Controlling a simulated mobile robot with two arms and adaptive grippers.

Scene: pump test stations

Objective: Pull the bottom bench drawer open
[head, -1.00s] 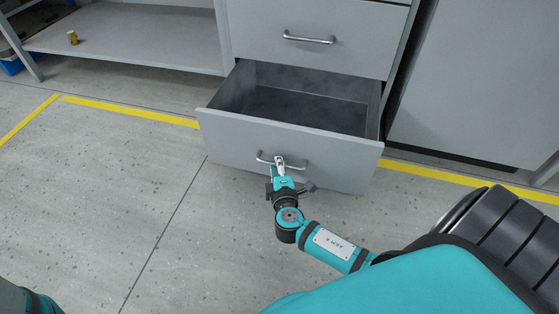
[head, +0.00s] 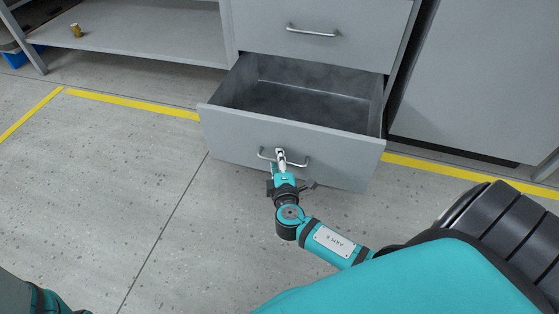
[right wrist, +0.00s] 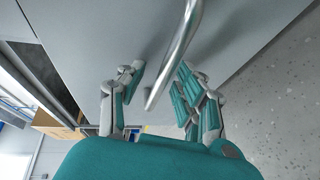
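The bottom bench drawer (head: 235,135) is grey and stands well out from the cabinet in the head view, its empty inside showing. Its metal bar handle (head: 298,163) is on the front face; the bar also shows in the right wrist view (right wrist: 178,48). My right gripper (head: 281,157) is at the handle, left of its middle. In the right wrist view its fingers (right wrist: 160,85) are apart, with the bar between them and visible gaps on both sides. My left gripper is out of view; only part of my left arm shows at the lower left.
A closed drawer (head: 345,45) with its own handle is above. A lower shelf (head: 140,42) at the left holds a small yellowish item (head: 76,31). A grey cabinet (head: 480,90) stands to the right. Yellow tape (head: 130,103) marks the floor, which is clear in front.

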